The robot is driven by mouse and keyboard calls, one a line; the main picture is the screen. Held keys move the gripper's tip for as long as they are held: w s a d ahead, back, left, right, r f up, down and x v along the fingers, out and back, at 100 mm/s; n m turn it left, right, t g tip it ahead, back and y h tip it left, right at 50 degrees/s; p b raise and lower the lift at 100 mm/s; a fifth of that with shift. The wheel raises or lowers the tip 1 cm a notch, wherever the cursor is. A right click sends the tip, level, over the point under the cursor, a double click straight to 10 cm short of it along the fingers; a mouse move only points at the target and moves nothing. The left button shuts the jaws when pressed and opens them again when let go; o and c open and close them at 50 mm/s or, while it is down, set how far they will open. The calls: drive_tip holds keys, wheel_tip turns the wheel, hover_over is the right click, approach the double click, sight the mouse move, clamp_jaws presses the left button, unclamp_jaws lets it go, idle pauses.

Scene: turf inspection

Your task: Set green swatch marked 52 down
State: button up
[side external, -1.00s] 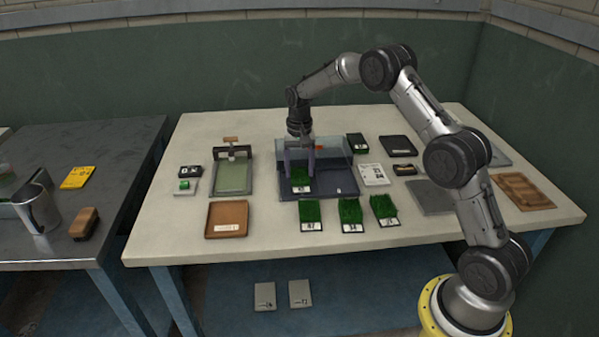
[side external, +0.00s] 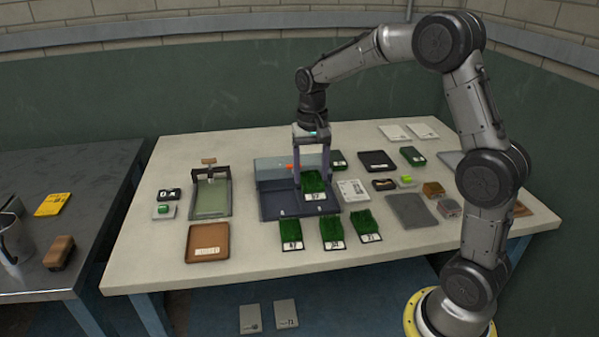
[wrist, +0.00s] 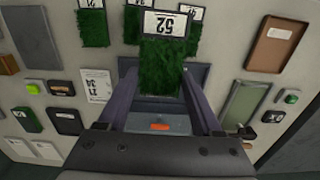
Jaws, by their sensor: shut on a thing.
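My gripper (side external: 314,181) is shut on the green swatch marked 52 (side external: 315,182), a square of turf-like pile with a white label along one edge. In the side view it is over the dark blue tray (side external: 277,206) of a device with a clear panel. Whether its underside touches the tray cannot be told. In the wrist view the swatch (wrist: 163,68) sits between my two fingers, its label upside down. It hides part of the tray.
Several other labelled green swatches (side external: 332,231) lie in front of the device. A brown tray (side external: 190,256) and a press-like frame (side external: 225,184) are at left. A printed card (side external: 352,191) and a flat grey plate (side external: 411,211) lie at right. Bare tabletop shows at front right.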

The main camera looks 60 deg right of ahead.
drive_tip(key=shift+s+a, duration=0.1)
drive_tip(key=shift+s, duration=0.35)
drive_tip(key=s+a, duration=0.4)
drive_tip(key=a, duration=0.7)
hover_over(252, 237)
drive_tip(key=f, duration=0.6)
drive_tip(key=s+f, duration=0.1)
drive_tip(key=f, duration=0.2)
drive_tip(key=shift+w+f, duration=0.6)
drive_tip(key=shift+f, duration=0.05)
drive_tip(key=shift+s+f, duration=0.1)
drive_tip(key=shift+f, duration=1.35)
drive_tip(key=shift+f, duration=0.1)
drive_tip(key=o, duration=1.3)
